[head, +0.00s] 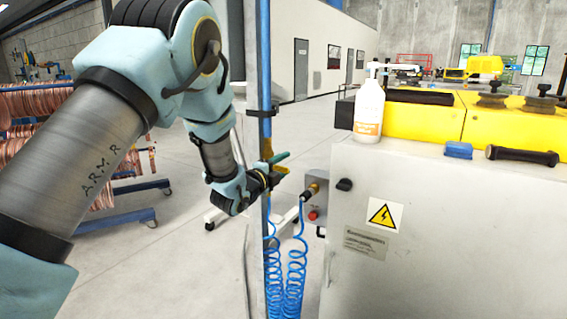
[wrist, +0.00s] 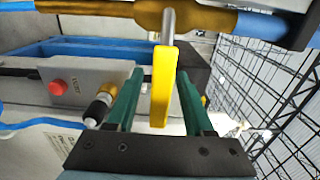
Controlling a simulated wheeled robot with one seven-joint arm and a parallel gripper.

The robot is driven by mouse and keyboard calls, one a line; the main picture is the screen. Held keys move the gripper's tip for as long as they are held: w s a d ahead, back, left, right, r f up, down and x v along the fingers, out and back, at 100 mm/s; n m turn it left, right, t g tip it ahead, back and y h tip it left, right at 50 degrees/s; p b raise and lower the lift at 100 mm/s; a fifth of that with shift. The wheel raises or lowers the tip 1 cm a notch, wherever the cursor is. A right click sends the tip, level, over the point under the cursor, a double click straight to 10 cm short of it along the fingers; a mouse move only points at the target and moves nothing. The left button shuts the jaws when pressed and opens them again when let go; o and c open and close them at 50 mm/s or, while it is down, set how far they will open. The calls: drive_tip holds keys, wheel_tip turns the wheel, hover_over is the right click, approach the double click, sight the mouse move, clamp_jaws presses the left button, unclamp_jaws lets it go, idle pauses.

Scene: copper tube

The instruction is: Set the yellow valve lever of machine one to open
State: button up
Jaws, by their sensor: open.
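The yellow valve lever (wrist: 162,85) hangs between the two green fingers of my gripper (wrist: 157,78) in the wrist view. A gap shows on each side of it, so the fingers are around it and open. The lever joins a metal stem on the brass-coloured valve (wrist: 145,14), which sits in line with a blue pipe (wrist: 262,25). In the head view my gripper (head: 277,165) is at the upright blue pipe (head: 265,85), left of the machine. A small yellow part of the valve (head: 267,147) shows there; the lever itself is mostly hidden.
The grey machine cabinet (head: 420,230) stands close on the right. A control box with a red button (head: 313,215) and coiled blue hoses (head: 285,275) are just below my gripper. A white bottle (head: 369,108) stands on the cabinet. Racks of copper coils (head: 40,104) are behind on the left.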

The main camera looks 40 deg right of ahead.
drive_tip(key=shift+d, duration=0.1)
clamp_jaws()
idle(0.4)
idle(1.0)
